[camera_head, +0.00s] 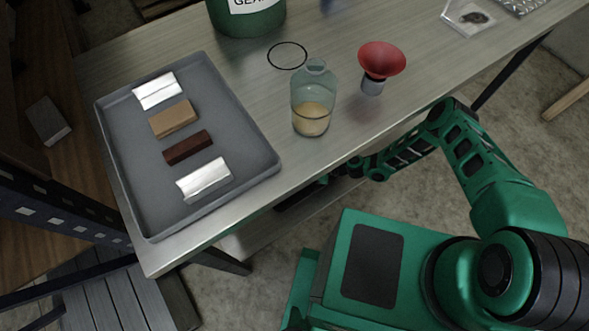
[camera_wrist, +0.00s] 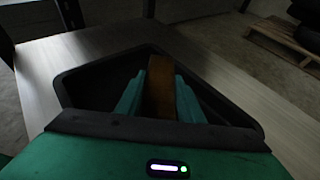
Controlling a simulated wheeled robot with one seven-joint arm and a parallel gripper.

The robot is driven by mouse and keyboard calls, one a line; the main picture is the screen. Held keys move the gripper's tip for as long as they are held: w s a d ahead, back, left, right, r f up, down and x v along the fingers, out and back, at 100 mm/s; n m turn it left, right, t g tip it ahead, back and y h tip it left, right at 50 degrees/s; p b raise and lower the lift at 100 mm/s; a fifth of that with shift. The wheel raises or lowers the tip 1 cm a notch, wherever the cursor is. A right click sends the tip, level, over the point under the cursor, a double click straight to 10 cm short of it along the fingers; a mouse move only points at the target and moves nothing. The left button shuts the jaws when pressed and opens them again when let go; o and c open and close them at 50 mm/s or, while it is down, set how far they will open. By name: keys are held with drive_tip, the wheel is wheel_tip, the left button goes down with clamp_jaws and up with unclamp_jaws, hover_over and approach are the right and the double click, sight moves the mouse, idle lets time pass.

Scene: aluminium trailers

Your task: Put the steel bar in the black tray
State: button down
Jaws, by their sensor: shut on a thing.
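My gripper (camera_wrist: 160,85) is shut on a brown, bar-shaped block (camera_wrist: 160,90), held upright between its teal fingers in the wrist view. Its dim colour does not show whether it is steel. A black tray (camera_wrist: 95,66) with raised walls lies beyond and around the fingers; I cannot tell whether the block touches its floor. In the head view, a dark grey tray (camera_head: 256,146) on the table holds two shiny silver pieces (camera_head: 158,91) (camera_head: 204,180), a tan block (camera_head: 173,119) and a dark brown bar (camera_head: 188,147). My fingers are hidden in the head view.
On the metal table (camera_head: 235,75) stand a glass bottle (camera_head: 311,95) with yellowish contents, a red funnel-shaped thing (camera_head: 382,60) and a green container (camera_head: 247,20). A black ring (camera_head: 287,56) lies between them. A wooden pallet (camera_wrist: 285,38) is on the floor at upper right.

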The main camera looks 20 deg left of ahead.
drive_tip(key=shift+a+f, duration=0.1)
drive_tip(key=shift+f, duration=1.75)
drive_tip(key=c, duration=1.2)
unclamp_jaws()
drive_tip(key=shift+f, duration=0.2)
drive_tip(key=shift+d+r, duration=0.15)
drive_tip(key=shift+d, duration=0.05)
drive_tip(key=v, duration=1.1)
drive_tip(key=shift+d+r, duration=0.1)
drive_tip(key=shift+d, duration=0.3)
drive_tip(key=shift+s, duration=0.1)
